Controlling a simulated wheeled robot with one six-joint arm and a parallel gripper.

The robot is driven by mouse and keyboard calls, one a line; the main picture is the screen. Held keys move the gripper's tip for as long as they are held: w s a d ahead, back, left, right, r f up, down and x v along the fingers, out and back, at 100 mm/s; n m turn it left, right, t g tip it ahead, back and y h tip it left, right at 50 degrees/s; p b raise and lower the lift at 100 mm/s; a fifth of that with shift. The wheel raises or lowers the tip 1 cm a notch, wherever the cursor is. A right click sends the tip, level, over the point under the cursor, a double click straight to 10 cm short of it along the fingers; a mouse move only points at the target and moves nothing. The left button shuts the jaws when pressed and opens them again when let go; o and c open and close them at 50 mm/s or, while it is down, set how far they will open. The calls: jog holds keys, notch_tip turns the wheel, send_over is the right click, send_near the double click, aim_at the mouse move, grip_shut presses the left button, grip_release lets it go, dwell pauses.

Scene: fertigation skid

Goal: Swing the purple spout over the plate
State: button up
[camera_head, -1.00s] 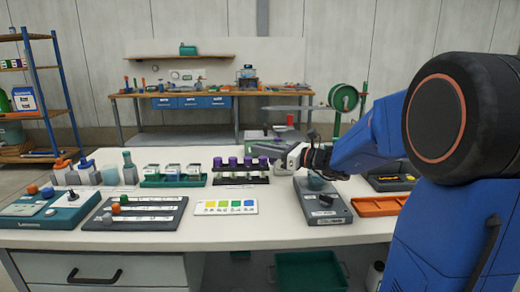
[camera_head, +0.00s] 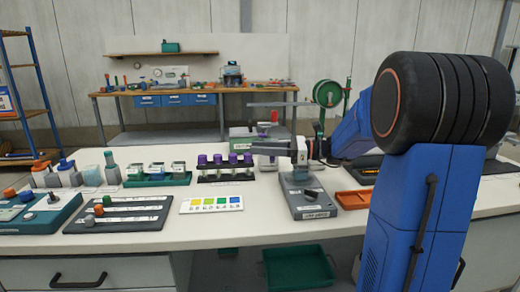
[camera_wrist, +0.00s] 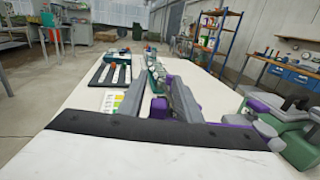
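My gripper (camera_head: 268,148) is level over the table and points left, just right of the rack of purple-capped vials (camera_head: 225,168). In the wrist view its grey fingers (camera_wrist: 160,98) stand apart, with a purple part (camera_wrist: 159,108) between or beyond them. I cannot tell whether that part touches a finger. A green-based unit (camera_head: 240,133) stands behind the gripper; it also shows at the right of the wrist view (camera_wrist: 300,146). A purple piece (camera_wrist: 239,120) beside it may be the spout, partly hidden by my gripper. I cannot clearly make out the plate.
A colour card (camera_head: 211,204), a black slotted board (camera_head: 118,213) and a green vial rack (camera_head: 158,179) lie left. The front table strip is clear.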

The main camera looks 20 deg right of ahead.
dwell(0.3)
jog(key=v, duration=1.2)
